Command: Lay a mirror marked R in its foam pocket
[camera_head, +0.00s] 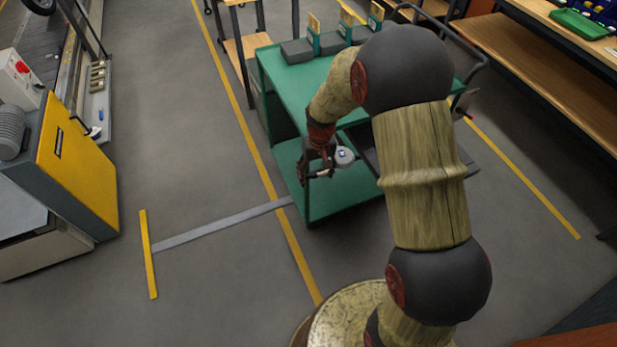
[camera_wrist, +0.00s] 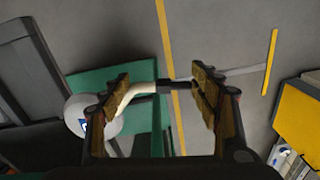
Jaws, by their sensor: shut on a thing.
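A mirror (camera_head: 344,157) with a pale round head and a small blue-and-white label hangs at my gripper (camera_head: 323,163), beside the green cart. I cannot read the letter on the label. In the wrist view the mirror head (camera_wrist: 76,110) is at the left, partly behind a finger. Its cream stem with a black end reaches between the fingers of my gripper (camera_wrist: 160,98), which is shut on it. No foam pocket can be made out.
The green cart (camera_head: 293,88) carries several dark grey blocks (camera_head: 297,51) with upright cards at its far edge. A yellow-fronted cabinet (camera_head: 75,165) stands at the left. Wooden shelving (camera_head: 530,70) is at the right. The floor between the cabinet and cart is clear.

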